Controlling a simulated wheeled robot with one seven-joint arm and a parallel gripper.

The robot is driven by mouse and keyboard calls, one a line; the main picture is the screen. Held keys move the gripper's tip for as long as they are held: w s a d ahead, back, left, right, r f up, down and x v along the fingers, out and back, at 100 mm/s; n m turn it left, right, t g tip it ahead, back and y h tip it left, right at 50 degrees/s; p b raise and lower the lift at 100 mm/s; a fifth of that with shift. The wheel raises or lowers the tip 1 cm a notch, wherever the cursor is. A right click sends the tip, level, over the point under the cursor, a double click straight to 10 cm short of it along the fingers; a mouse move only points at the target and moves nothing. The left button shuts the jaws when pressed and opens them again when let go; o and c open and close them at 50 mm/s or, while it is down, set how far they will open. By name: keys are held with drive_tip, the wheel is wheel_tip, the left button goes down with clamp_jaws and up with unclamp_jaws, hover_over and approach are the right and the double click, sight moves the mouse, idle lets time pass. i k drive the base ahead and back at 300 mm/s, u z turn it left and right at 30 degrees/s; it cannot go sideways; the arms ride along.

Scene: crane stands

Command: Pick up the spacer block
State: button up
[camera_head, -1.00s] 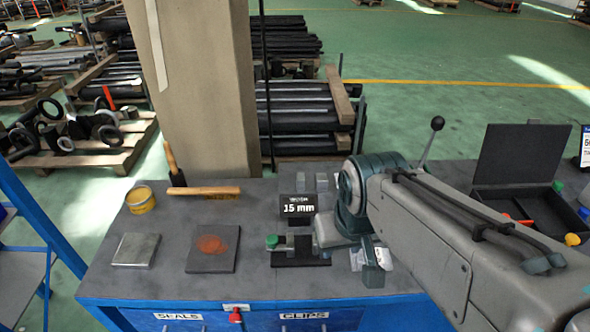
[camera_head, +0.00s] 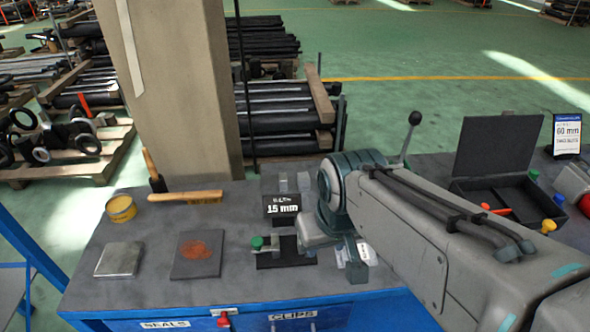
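My gripper (camera_head: 352,264) hangs over the front of the grey worktop, at the end of my arm, just right of a dark pad (camera_head: 285,262). Its fingers are partly hidden by the wrist, and I cannot tell their opening. A small grey metal block (camera_head: 288,245) stands on the dark pad, beside a part with a green knob (camera_head: 257,242). Two more small grey blocks (camera_head: 283,183) (camera_head: 304,181) stand behind a black "15 mm" sign (camera_head: 283,205). I cannot tell which of these is the spacer block.
On the left of the worktop (camera_head: 225,285) are a yellow tin (camera_head: 121,208), a brush (camera_head: 185,196), a metal plate (camera_head: 119,259) and a dark plate with a rusty patch (camera_head: 197,252).

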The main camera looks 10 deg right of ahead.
sight(304, 179)
drive_tip(key=u, duration=1.75)
drive_tip(key=k, duration=0.8)
drive_tip(key=z, duration=1.5)
drive_tip(key=i, duration=0.5)
drive_tip(key=u, duration=0.05)
